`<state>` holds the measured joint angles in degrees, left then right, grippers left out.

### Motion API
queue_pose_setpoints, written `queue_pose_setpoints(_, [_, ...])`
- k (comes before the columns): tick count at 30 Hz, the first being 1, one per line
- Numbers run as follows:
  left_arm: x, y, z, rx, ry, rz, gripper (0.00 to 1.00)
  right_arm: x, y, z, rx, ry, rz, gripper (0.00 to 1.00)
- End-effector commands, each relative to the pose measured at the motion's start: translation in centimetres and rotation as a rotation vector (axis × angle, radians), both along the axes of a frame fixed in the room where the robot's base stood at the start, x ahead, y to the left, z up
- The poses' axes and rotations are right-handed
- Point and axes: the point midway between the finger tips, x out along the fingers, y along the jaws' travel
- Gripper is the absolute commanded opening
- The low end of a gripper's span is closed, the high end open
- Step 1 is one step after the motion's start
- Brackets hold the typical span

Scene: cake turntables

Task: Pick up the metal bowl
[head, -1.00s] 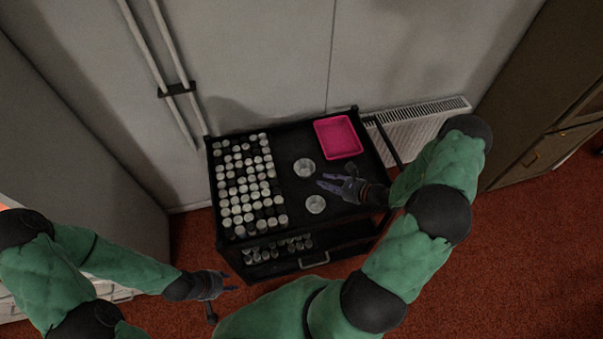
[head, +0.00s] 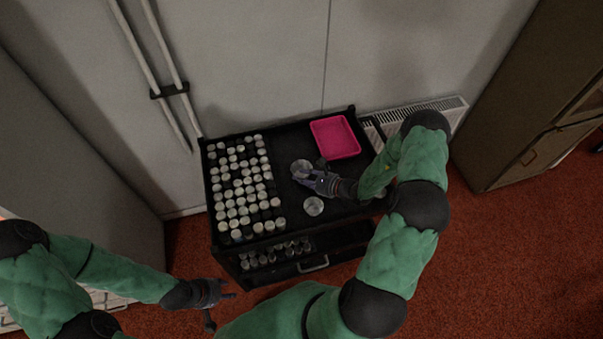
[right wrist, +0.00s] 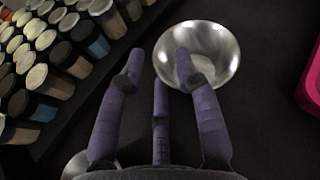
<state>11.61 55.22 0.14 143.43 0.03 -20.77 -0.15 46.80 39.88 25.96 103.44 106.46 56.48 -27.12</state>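A shiny metal bowl (head: 300,167) sits on the black cart top, left of the pink tray. It shows large in the right wrist view (right wrist: 220,58). A second metal bowl (head: 314,206) stands nearer me; part of it shows at the bottom of the right wrist view (right wrist: 75,166). My right gripper (head: 306,177) is open, its purple fingers spread at the near side of the far bowl. In the right wrist view one finger overlaps the bowl's left part; I cannot tell whether it touches. My left gripper (head: 222,307) is open and empty, in front of the cart.
Many lidded jars (head: 240,185) stand in rows on the left of the cart top (head: 283,146). A pink tray (head: 335,137) lies at the back right. More jars (head: 275,253) stand on the lower shelf. A radiator (head: 425,113) and wall are behind.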

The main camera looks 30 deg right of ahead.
Motion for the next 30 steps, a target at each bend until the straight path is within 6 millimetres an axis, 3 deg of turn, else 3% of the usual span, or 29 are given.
queue_pose_setpoints(11, [0.0, 0.0, -0.22, 0.0, 0.0, 0.0, 0.4, 0.99, 0.5, -0.41, -0.001, 0.0, -0.001, 0.33])
queue_pose_setpoints(15, [0.0, 0.01, -0.22, 0.0, 0.0, 0.0, 0.4, 0.98, 0.5, -0.39, -0.001, 0.0, -0.001, 0.0])
queue_pose_setpoints(30, [0.0, -0.01, -0.07, 0.0, 0.0, 0.0, 0.4, 0.99, 0.48, 0.01, -0.001, -0.001, -0.001, 0.0])
